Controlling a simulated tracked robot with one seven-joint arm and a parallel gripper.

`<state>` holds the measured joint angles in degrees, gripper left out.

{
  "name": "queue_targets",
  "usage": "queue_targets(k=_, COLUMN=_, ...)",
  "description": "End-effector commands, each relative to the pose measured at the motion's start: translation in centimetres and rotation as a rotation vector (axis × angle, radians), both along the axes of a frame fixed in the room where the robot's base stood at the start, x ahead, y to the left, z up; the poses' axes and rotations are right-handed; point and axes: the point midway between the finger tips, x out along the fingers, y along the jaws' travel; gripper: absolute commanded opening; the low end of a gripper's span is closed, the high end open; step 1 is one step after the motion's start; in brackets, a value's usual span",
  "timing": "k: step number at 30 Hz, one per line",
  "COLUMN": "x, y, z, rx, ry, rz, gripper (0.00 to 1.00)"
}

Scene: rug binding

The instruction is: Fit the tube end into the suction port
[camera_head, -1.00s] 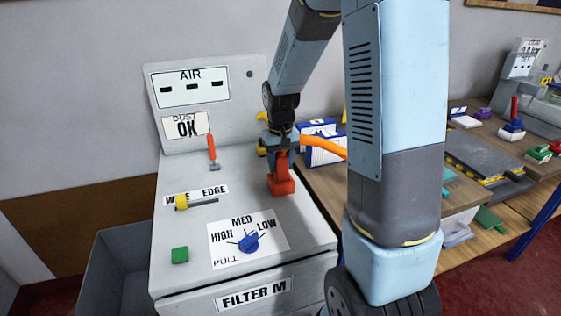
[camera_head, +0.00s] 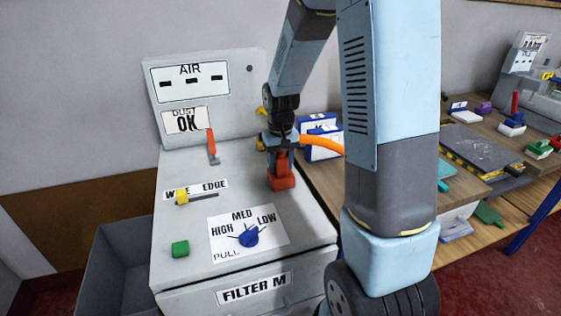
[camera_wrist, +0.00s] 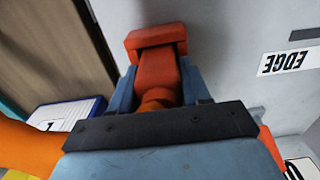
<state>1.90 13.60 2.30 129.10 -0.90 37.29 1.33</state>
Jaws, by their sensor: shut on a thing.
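My gripper (camera_head: 282,160) points down at the right side of the grey cabinet top (camera_head: 255,195). It is shut on the red-orange tube end (camera_head: 283,182), which also shows in the wrist view (camera_wrist: 157,65) between the two blue fingers. The end has a wide blocky tip past the fingertips. The orange tube (camera_head: 322,144) runs off to the right behind my arm and shows at lower left in the wrist view (camera_wrist: 25,145). The tip appears low over the cabinet; I cannot tell whether it touches. I cannot make out the suction port.
The cabinet carries a red lever (camera_head: 212,148), yellow slider (camera_head: 182,196), blue dial (camera_head: 249,236) and green button (camera_head: 180,249). Blue-and-white boxes (camera_head: 322,152) stand to the right on the wooden bench. A grey bin (camera_head: 110,265) is at the left.

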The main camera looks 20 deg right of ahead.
Motion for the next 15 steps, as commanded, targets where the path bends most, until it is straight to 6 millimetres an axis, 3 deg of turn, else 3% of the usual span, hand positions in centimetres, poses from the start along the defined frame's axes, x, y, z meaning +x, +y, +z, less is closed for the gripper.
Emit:
queue_targets(k=10, x=-0.02, y=0.00, z=-0.71, rx=0.000, ry=0.001, rz=0.000, gripper=0.07)
queue_targets(k=11, x=-0.01, y=0.00, z=-0.67, rx=0.000, ry=0.001, rz=0.000, gripper=0.50)
queue_targets(k=15, x=-0.01, y=0.00, z=-0.66, rx=0.000, ry=0.000, rz=0.000, gripper=0.63)
